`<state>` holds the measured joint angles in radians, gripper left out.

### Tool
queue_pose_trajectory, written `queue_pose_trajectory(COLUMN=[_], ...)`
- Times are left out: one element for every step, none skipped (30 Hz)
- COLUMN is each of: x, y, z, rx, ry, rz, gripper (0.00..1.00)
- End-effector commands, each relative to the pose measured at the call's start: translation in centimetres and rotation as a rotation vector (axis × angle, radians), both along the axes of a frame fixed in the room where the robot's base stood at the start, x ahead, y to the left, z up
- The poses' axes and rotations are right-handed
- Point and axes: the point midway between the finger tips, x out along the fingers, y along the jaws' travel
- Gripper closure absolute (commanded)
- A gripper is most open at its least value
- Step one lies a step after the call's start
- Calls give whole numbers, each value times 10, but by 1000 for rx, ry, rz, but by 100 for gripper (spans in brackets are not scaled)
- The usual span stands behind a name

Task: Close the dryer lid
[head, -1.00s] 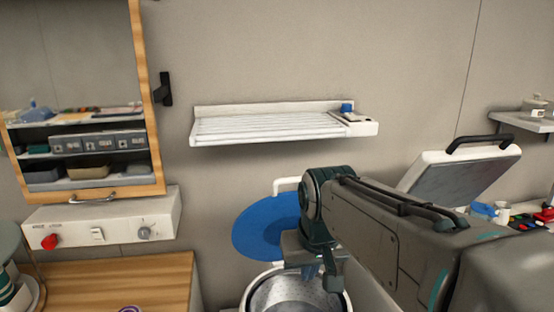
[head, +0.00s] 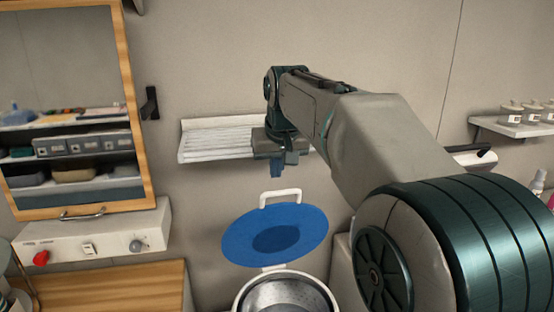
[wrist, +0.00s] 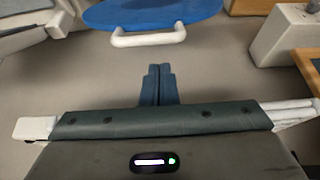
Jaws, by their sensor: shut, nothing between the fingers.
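The dryer lid is a round blue disc (head: 245,232) with a white handle (head: 281,193) on its upper edge. It stands open and tilted behind and above the round metal dryer drum (head: 240,300). In the wrist view the lid's blue edge (wrist: 155,12) and white handle (wrist: 148,40) show at the top. My gripper (head: 277,171) is shut and empty, in the head view just above the handle and in front of the wall rack. In the wrist view its closed fingertips (wrist: 158,70) point toward the handle, with a visible gap. The drum's lower part is out of frame.
A white slatted rack (head: 208,138) is on the wall behind my gripper. A small shelf (head: 515,128) is at right.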

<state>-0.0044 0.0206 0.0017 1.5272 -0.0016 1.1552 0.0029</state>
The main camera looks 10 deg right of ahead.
Motion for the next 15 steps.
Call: queue_pose_trajectory(x=[4,6,9,11,13,15,17,18,19,20,21,21,22,22,22], y=[0,0,0,0,0,0,0,0,0,0,0,0,0,0,0], z=[-10,-14,-20,-24,-28,-33,-36,-39,-42,-43,-45,-46,-47,-47,-48], rx=[0,0,0,0,0,0,0,0,0,0,0,0,0,0,0], ry=[5,4,5,3,3,3,3,3,2,1,1,1,1,1,0], rz=[0,0,0,0,0,0,0,0,0,0,0,0,0,0,0], gripper=[100,100,100,100,100,100,100,100,100,100,100,100,100,100,100])
